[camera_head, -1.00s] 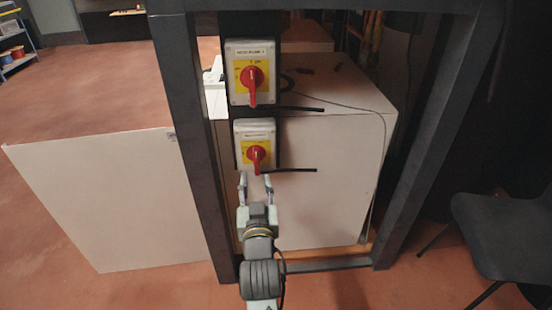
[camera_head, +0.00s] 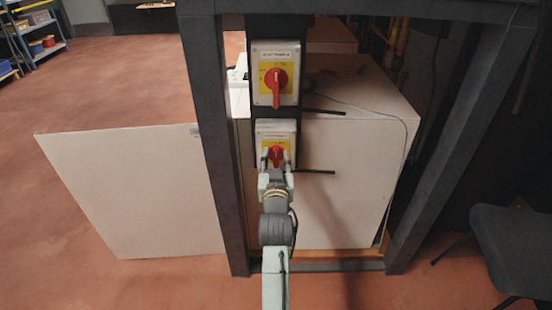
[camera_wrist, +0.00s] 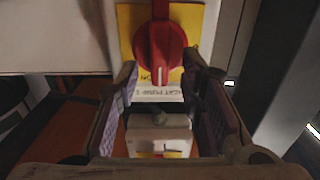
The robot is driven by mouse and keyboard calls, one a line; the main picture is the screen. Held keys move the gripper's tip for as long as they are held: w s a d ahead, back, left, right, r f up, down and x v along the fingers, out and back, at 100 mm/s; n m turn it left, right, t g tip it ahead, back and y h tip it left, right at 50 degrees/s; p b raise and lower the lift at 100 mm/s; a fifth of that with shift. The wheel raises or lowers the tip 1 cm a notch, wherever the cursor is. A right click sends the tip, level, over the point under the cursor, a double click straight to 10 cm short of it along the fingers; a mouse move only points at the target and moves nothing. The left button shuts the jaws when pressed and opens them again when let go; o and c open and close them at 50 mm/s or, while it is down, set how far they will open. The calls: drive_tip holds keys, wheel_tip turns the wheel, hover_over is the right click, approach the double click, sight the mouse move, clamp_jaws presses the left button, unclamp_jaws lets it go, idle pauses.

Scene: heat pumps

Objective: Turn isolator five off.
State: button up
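Two grey isolators with red knobs on yellow plates are mounted one above the other on a dark post. The upper isolator (camera_head: 276,85) has its red handle pointing down. The lower isolator (camera_head: 276,128) has a label too small to read in the head view. My gripper (camera_head: 276,160) is open in front of the lower one, its fingers on either side of the red knob (camera_wrist: 160,52). In the wrist view the knob's white mark lies beside the word ON, and a label (camera_wrist: 160,95) reading partly as heat pump lies below it; its number is unclear. Finger contact cannot be told.
A dark frame post (camera_head: 213,150) stands left of the isolators. A large pale box (camera_head: 345,190) is behind them. Two black rods (camera_head: 318,172) stick out to the right. A pale panel (camera_head: 130,195) and a dark chair (camera_head: 510,245) stand at the sides.

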drive_tip(key=shift+c, duration=0.6)
clamp_jaws()
drive_tip(key=shift+n, duration=0.4)
drive_tip(key=n, duration=0.1)
drive_tip(key=n+p, duration=0.1)
drive_tip(key=n, duration=0.1)
drive_tip(key=shift+a+n, duration=0.3)
drive_tip(key=n, duration=0.3)
drive_tip(key=n+p, duration=0.1)
drive_tip(key=shift+a+f+n, duration=0.2)
drive_tip(key=shift+a+n, duration=0.05)
drive_tip(key=shift+n, duration=0.05)
drive_tip(key=n, duration=0.1)
drive_tip(key=n+p, duration=0.1)
drive_tip(key=n, duration=0.2)
drive_tip(key=shift+a+f, duration=0.2)
drive_tip(key=shift+f, duration=0.05)
drive_tip(key=shift+f+n+p, duration=0.15)
drive_tip(key=shift+n+p, duration=0.25)
drive_tip(key=shift+n, duration=0.85)
drive_tip(key=shift+f+n+p, duration=0.15)
drive_tip(key=shift+n+p, duration=0.2)
drive_tip(key=shift+n, duration=0.9)
